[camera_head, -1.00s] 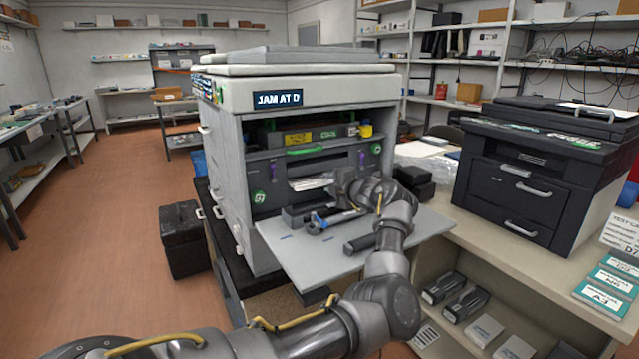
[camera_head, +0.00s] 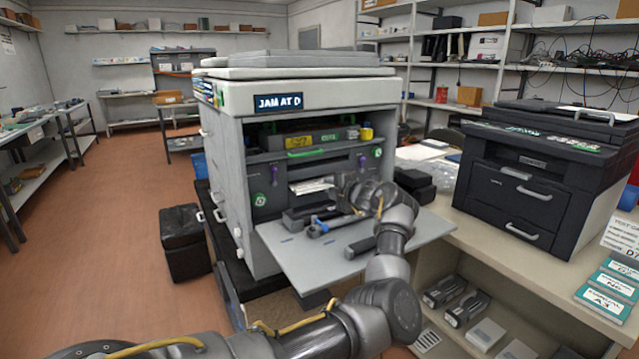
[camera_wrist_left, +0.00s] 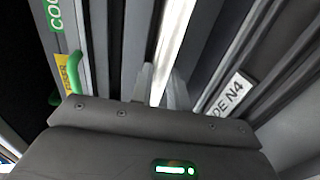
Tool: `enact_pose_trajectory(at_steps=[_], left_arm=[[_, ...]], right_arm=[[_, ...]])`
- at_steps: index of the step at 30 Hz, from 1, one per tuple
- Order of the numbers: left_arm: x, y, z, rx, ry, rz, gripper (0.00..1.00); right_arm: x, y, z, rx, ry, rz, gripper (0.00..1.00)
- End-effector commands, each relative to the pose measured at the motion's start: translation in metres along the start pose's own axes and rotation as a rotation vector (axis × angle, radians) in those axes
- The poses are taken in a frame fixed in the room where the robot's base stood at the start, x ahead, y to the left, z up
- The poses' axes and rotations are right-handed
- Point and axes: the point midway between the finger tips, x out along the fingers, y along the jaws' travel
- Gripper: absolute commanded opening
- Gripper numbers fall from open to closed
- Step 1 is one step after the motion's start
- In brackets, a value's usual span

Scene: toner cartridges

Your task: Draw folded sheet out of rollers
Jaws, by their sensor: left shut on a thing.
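The printer (camera_head: 325,92) stands with its front open and a display reading "JAM AT D". The folded sheet (camera_head: 312,185) shows as a pale, creased strip in the dark slot below the green handle. My left gripper (camera_head: 338,190) is at the right end of the sheet, in front of the slot. In the left wrist view the sheet (camera_wrist_left: 174,38) is a bright white strip running down between the two fingers (camera_wrist_left: 158,85), which are shut on it. The rollers cannot be told apart in the dark interior. My right gripper is in neither view.
The lowered grey flap (camera_head: 330,262) lies under my left arm, with dark and blue-ended parts (camera_head: 318,226) on it. A green lever (camera_wrist_left: 74,72) and a "DE N4" label (camera_wrist_left: 231,94) are close to the gripper. A black printer (camera_head: 545,180) stands at right.

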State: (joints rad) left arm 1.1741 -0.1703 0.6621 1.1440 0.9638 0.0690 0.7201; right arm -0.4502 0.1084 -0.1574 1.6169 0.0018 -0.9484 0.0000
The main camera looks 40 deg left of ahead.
Motion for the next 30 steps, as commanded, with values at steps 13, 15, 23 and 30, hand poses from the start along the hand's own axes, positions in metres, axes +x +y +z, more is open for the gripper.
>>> enact_pose_trajectory(at_steps=[13,15,23,30], left_arm=[[-0.019,-0.006,0.000,0.001,-0.001,-0.003,0.10],[-0.022,-0.006,0.000,0.001,-0.001,-0.003,0.10],[-0.033,-0.008,0.000,0.002,-0.001,-0.004,0.10],[-0.043,-0.011,0.000,0.002,-0.001,-0.005,0.10]], right_arm=[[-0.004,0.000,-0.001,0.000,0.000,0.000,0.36],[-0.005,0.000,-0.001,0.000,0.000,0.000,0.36],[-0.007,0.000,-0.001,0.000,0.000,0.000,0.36],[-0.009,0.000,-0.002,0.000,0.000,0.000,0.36]])
